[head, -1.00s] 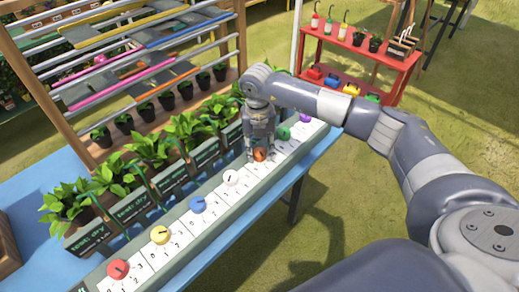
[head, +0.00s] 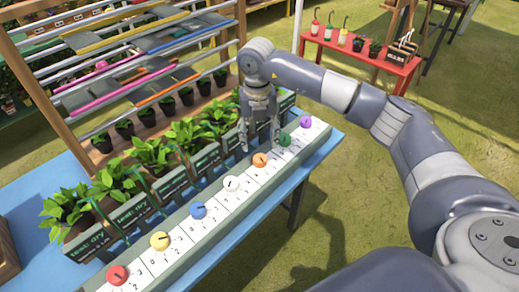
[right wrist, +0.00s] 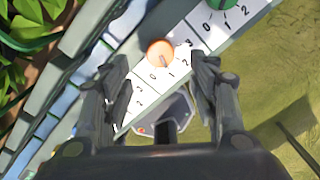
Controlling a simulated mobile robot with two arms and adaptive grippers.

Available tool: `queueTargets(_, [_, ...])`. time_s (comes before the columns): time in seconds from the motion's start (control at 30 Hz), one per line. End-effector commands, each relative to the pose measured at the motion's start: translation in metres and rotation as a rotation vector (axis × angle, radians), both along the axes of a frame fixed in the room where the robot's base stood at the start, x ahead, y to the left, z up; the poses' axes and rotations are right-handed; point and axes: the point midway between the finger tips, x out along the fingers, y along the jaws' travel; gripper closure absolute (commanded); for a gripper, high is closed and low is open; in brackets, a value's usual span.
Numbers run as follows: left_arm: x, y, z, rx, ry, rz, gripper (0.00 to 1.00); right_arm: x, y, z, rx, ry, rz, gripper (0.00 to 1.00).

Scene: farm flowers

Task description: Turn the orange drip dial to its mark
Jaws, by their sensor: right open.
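The orange dial (head: 260,160) is a round knob on a white numbered card in the long panel, between the white dial (head: 231,183) and the green dial (head: 284,139). In the right wrist view the orange dial (right wrist: 160,53) shows a dark pointer line on its face, towards the 0 and 1 side; the exact number is hard to tell. My right gripper (head: 261,146) is open and empty, pointing down above and just behind the orange dial, apart from it. Its spread fingers (right wrist: 162,80) frame the card in the wrist view. My left gripper is not in view.
Red (head: 117,276), yellow (head: 160,241), blue (head: 198,210) and purple (head: 305,122) dials share the panel. Potted plants with signs (head: 132,210) stand close behind it. A red shelf (head: 365,55) stands far off; grass lies open in front of the blue table (head: 322,152).

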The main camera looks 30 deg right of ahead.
Motion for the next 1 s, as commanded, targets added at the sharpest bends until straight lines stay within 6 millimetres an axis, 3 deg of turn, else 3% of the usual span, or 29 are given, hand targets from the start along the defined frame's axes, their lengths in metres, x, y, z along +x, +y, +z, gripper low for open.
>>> queueTargets(0.1, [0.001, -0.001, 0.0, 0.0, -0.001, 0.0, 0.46, 0.001, 0.0, 0.023, 0.0, -0.002, 0.0, 0.46])
queueTargets(0.3, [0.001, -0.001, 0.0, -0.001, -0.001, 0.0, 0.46, 0.0, 0.001, 0.042, -0.001, 0.0, 0.001, 0.46])
queueTargets(1.0, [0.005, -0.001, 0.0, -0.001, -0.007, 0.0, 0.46, 0.0, 0.001, 0.045, -0.001, 0.001, 0.0, 0.46])
